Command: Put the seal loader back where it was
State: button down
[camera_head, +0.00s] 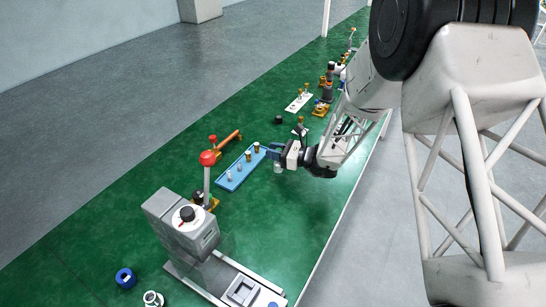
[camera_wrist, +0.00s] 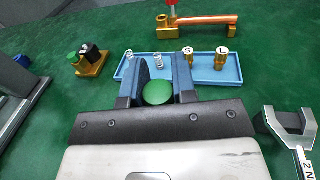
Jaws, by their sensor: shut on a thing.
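My gripper (camera_head: 276,156) is low over the green bench, just right of the blue tray. In the wrist view my gripper (camera_wrist: 161,76) is shut on a piece with a round green top (camera_wrist: 158,93), which I take to be the seal loader. In the head view a small pale cylinder, seemingly the seal loader (camera_head: 278,168), hangs below the fingers. Whether its base touches the bench is unclear. The blue tray (camera_wrist: 206,78) lies beyond the fingers and carries springs (camera_wrist: 158,60) and brass pieces (camera_wrist: 222,59).
A brass fixture with a black part (camera_wrist: 92,60) stands left of the tray. A grey forked tool (camera_wrist: 290,122) is at right.

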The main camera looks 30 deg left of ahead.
jog(key=shift+w+a, duration=0.5)
jog(key=shift+f, duration=0.15)
jog(key=shift+f, duration=1.65)
jog(key=shift+f, duration=0.1)
jog(key=c, duration=0.9)
grip_release()
jog(key=v, duration=1.2)
jog(key=shift+d, duration=0.1)
